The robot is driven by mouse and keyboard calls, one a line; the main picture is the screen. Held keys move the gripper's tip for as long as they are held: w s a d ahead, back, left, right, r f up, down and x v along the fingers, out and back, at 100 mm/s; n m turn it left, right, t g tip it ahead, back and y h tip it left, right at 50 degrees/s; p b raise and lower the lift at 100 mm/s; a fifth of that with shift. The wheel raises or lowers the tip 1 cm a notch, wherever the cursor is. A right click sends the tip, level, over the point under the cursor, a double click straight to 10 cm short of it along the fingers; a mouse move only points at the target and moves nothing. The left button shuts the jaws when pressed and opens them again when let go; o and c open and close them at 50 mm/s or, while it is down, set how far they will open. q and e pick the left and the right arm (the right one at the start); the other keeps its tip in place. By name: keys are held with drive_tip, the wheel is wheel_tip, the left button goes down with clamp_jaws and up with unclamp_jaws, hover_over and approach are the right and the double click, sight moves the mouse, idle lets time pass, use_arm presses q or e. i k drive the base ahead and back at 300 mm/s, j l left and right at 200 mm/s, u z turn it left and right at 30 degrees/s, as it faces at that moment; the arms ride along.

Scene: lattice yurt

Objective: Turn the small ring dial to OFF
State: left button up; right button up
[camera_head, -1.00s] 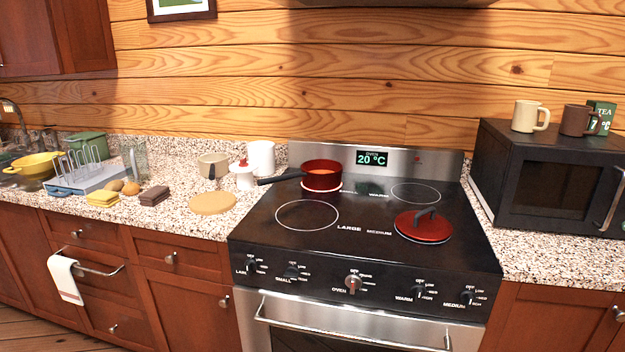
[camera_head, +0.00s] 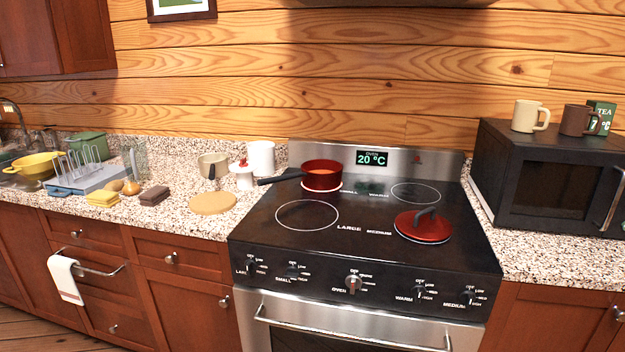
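The small ring dial (camera_head: 292,271) is a dark knob on the stove's front panel, second from the left, above the word SMALL. Its exact pointer setting is too small to read. The stove (camera_head: 365,215) has a black glass top with marked rings. A red saucepan (camera_head: 322,176) with orange contents stands on the rear left ring, its dark handle pointing left. Neither of my grippers is in view.
A red lid (camera_head: 423,226) lies on the front right ring. The front left ring (camera_head: 307,215) is bare. The oven handle (camera_head: 350,335) sticks out below the panel. A microwave (camera_head: 555,175) stands right.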

sight(292, 272)
drive_tip(key=k+l, duration=0.15)
drive_tip(key=l, duration=0.25)
drive_tip(key=k+l, duration=0.15)
drive_tip(key=l, duration=0.2)
drive_tip(key=k+l+u, duration=0.1)
drive_tip(key=l, duration=0.3)
drive_tip(key=k, duration=0.05)
